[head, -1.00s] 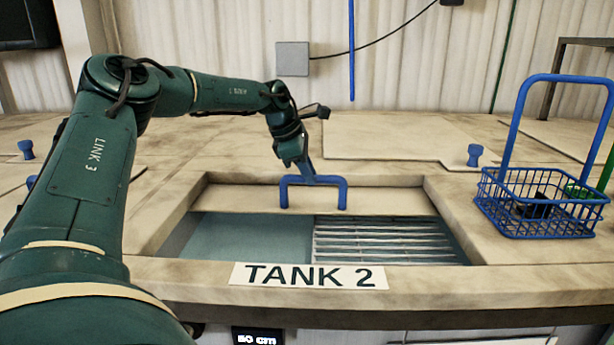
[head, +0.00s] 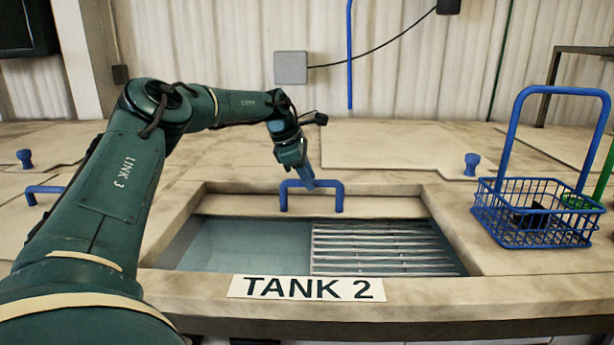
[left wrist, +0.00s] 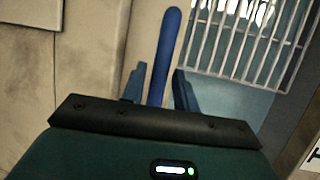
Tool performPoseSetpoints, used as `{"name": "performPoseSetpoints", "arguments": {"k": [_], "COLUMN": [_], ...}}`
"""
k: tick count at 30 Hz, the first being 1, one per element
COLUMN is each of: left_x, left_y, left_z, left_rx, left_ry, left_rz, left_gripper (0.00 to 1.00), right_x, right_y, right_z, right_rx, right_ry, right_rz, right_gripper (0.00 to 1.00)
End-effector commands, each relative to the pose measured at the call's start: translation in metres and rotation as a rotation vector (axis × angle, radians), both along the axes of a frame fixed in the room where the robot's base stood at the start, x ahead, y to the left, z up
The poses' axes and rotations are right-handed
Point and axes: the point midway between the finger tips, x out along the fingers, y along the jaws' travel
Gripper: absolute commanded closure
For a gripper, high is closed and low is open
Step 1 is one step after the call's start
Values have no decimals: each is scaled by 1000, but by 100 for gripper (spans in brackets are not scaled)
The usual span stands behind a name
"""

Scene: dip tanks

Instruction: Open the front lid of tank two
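Tank two is the well behind the "TANK 2" label (head: 306,288) in the head view. Its front lid (head: 240,206) is slid to the back of the opening, showing only as a narrow strip, and the well is largely uncovered. A blue U-shaped handle (head: 340,198) stands on the lid; its bar also shows in the left wrist view (left wrist: 165,55). My left gripper (head: 309,183) is at the handle's top bar. My right gripper is not in view.
The well shows bluish liquid (head: 250,245) at left and a metal grating (head: 375,248) at right. A blue wire basket (head: 530,215) with a dark item inside stands to the right. Blue knobs (head: 472,163) stand on the deck. The pale deck behind is flat.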

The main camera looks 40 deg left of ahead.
Motion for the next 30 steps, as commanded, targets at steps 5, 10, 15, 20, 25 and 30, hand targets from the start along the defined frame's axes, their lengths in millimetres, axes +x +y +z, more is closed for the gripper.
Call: {"name": "performPoseSetpoints", "arguments": {"k": [5,10,15,20,25,30], "left_x": [0,-1,-5,-17,-32,-44], "left_y": [0,0,2,8,15,20], "left_z": [-1,-1,11,40,75,103], "left_rx": [0,0,0,-1,0,2], "left_ry": [1,2,-1,-4,-4,-1], "left_rz": [0,-1,0,1,1,1], "left_gripper": [59,59,59,59,59,59], "right_x": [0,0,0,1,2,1], "right_y": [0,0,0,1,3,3], "right_z": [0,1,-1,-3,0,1], "right_rx": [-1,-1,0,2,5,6], "right_ry": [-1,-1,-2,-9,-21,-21], "right_rz": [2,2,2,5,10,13], "right_gripper": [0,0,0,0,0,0]}}
